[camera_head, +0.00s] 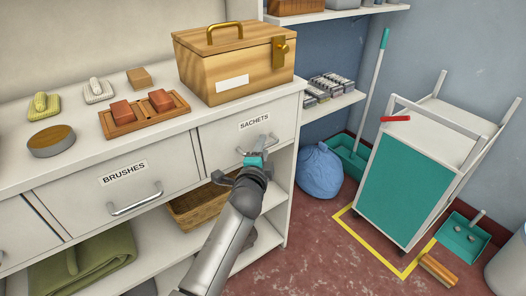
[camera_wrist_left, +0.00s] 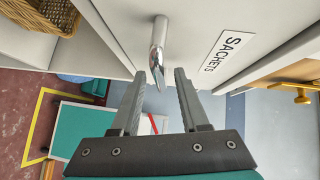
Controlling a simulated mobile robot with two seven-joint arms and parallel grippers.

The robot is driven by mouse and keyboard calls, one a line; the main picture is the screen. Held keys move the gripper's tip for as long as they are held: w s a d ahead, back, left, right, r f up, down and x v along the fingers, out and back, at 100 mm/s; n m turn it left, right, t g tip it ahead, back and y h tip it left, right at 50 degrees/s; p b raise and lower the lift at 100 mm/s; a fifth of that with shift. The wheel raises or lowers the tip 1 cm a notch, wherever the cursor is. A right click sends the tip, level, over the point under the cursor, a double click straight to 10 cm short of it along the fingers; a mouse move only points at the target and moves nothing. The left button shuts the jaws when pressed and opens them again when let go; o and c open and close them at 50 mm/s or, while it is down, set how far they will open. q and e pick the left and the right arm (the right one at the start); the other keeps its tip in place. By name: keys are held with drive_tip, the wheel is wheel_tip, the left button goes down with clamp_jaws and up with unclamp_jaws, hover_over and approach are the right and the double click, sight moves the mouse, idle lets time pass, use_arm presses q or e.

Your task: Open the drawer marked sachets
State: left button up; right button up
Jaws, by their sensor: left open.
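The drawer marked sachets (camera_head: 222,138) is in the white counter at the right, and its front looks closed. Its label (camera_head: 254,120) reads SACHETS and also shows in the left wrist view (camera_wrist_left: 224,51). The metal bar handle (camera_wrist_left: 158,45) of this drawer shows in the left wrist view. My left gripper (camera_head: 252,152) is at the handle, and its fingers (camera_wrist_left: 159,75) are open. The handle's near end appears between the fingertips, with gaps on both sides. My right gripper is not in view.
The brushes drawer (camera_head: 87,196) is left of it. A wooden box (camera_head: 226,74) and a soap tray (camera_head: 172,116) stand on the counter above. A wicker basket (camera_head: 188,211) sits on the shelf below. A cart (camera_head: 405,180) and a blue sack (camera_head: 319,172) stand to the right.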

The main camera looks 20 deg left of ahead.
use_arm(q)
drive_tip(key=shift+w+a, duration=0.1)
drive_tip(key=shift+w, duration=0.2)
clamp_jaws()
idle(1.4)
